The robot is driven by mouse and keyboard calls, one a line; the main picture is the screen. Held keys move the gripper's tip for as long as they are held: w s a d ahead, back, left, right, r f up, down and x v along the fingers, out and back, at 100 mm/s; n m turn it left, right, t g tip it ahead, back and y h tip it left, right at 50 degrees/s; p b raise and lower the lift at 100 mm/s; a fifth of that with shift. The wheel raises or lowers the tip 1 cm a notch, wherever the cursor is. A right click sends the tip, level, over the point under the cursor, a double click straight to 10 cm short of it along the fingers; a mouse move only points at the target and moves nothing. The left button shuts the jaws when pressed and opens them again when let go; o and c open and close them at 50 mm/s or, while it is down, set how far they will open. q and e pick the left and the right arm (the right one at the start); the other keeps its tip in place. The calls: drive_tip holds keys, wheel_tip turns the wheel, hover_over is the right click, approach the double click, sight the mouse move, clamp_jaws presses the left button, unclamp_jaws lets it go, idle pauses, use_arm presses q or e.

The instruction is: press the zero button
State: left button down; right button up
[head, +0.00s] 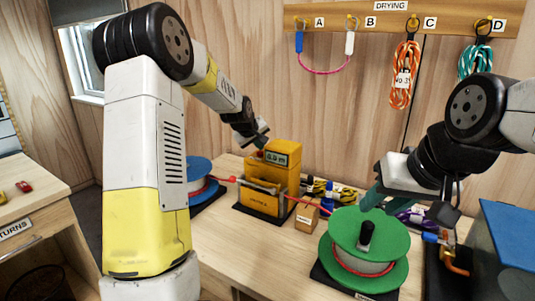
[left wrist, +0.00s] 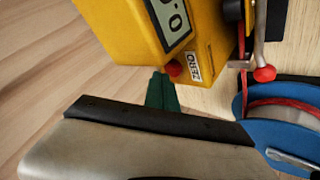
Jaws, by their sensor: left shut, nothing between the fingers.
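The yellow measuring machine (head: 270,174) stands on the bench with a small display (head: 276,158) on its upper part. In the left wrist view the red zero button (left wrist: 173,69) sticks out of the yellow housing (left wrist: 125,25), beside a label reading ZERO (left wrist: 191,65). My left gripper (head: 260,142) is at the machine's upper left. Its green fingers (left wrist: 162,88) are shut and empty, with their tips right by the button; I cannot tell whether they touch it. My right gripper (head: 372,198) is above the green spool, its finger gap unclear.
A blue spool (head: 200,172) stands left of the machine and a green spool (head: 345,226) right of it. A red rope runs through the machine. A small cardboard box (head: 307,217) sits between machine and green spool. Ropes hang from a labelled rack (head: 390,18) on the wall.

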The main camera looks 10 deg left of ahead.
sight(260, 154)
use_arm(q)
drive_tip(key=shift+r, duration=0.35)
drive_tip(key=shift+r, duration=2.55)
